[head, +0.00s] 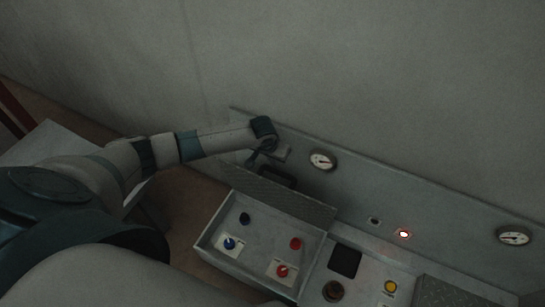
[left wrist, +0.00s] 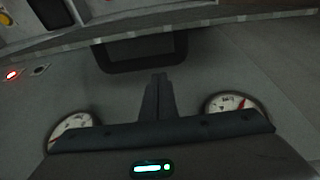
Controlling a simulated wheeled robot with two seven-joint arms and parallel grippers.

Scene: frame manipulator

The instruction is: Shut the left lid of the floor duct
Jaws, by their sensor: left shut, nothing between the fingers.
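The floor duct's left lid (head: 285,198) is a grey patterned plate. It stands raised, open, along the back edge of the left compartment (head: 213,232). A dark handle (head: 280,174) sticks up behind the lid in the head view. My left gripper (head: 251,161) is behind the lid, near its left end, in front of the back panel. Its fingers (left wrist: 157,82) are shut and empty in the left wrist view, pointing towards a dark handle-like loop (left wrist: 150,66). I cannot tell whether they touch it. My right gripper is not in view.
The open compartment holds blue and red knobs (head: 296,243). The back panel (head: 355,193) carries round gauges (head: 322,160) and a lit red lamp (head: 403,234). A yellow button (head: 390,286) and another patterned plate (head: 450,292), lying flat, are at the right. A wall rises behind.

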